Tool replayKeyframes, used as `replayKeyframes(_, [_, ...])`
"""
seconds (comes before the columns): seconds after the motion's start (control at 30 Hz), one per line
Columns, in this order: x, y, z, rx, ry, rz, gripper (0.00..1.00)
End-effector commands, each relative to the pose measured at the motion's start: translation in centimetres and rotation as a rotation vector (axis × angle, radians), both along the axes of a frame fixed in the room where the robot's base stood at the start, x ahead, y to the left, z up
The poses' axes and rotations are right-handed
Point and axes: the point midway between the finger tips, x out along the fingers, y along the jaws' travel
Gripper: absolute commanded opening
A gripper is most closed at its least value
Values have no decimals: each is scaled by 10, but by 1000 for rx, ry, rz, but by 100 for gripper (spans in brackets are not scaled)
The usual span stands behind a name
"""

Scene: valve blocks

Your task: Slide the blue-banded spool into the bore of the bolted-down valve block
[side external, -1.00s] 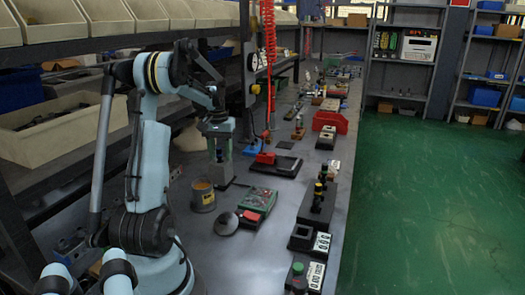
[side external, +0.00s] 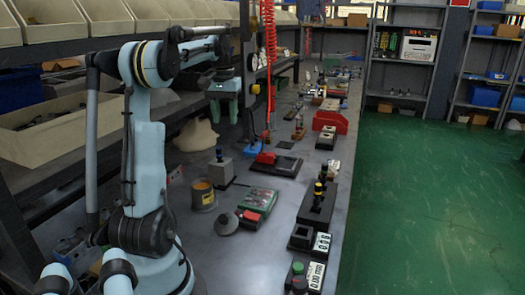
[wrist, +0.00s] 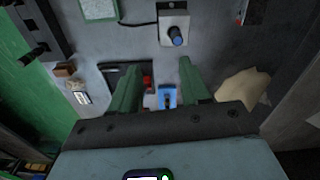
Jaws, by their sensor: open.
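The blue-banded spool (side external: 219,155) stands upright in the top of a small grey block (side external: 221,173) on the bench. In the wrist view the spool's blue end (wrist: 176,38) shows above the pale face of the block (wrist: 173,21), which looks like the valve block. How deep the spool sits is too small to tell. My gripper (side external: 224,118) is raised clear above the block, open and empty. In the wrist view its green fingers (wrist: 158,72) are spread, with the spool beyond their tips and not between them.
A black rack (side external: 310,208) holding dark, yellow-banded spools stands to the right. Shelf bins line the left side.

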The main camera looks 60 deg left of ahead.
Motion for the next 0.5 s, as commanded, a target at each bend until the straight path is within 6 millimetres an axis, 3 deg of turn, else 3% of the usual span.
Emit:
replayKeyframes(0.1, [33,-52,3,55,-45,-125,46])
replayKeyframes(0.23, [60,-120,0,123,-115,-280,46])
replayKeyframes(0.37, [72,-187,-9,178,-199,-430,46])
replayKeyframes(0.5, [71,-256,-25,223,-299,-588,46])
